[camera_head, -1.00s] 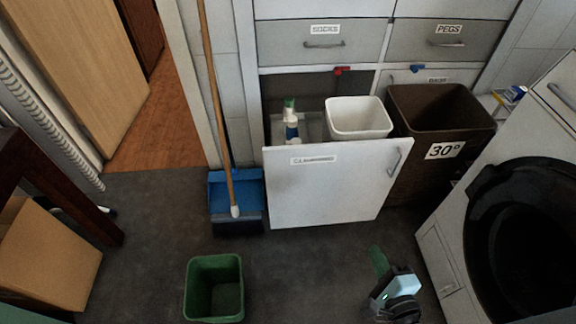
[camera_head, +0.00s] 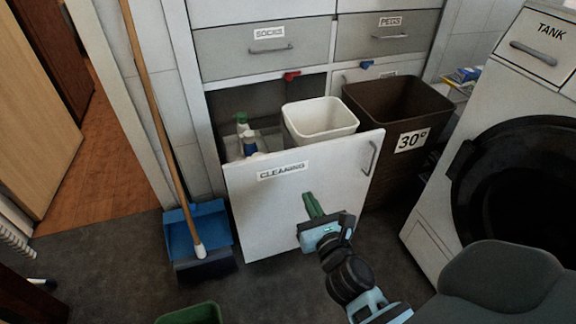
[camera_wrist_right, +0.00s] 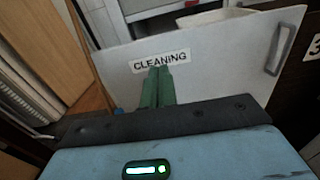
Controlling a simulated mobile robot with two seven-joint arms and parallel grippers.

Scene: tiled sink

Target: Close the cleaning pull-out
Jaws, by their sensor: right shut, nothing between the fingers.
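The cleaning pull-out (camera_head: 285,208) stands open, its white front panel forward of the cabinet. The front carries a "CLEANING" label (camera_head: 283,171) and a grey handle (camera_head: 372,158) at its upper right. Behind the panel are a white bin (camera_head: 320,119) and spray bottles (camera_head: 246,138). My right gripper (camera_head: 311,200) is shut and empty, in front of the panel's middle. In the right wrist view its green fingers (camera_wrist_right: 157,88) point at the panel just below the label. I cannot tell whether the fingertips touch the panel. My left gripper is not in view.
A brown hamper (camera_head: 400,104) marked 30° stands right of the pull-out. A washing machine (camera_head: 510,150) is at far right. A broom with a blue dustpan (camera_head: 198,233) stands close on the left. A green bin (camera_head: 190,313) is on the floor in front.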

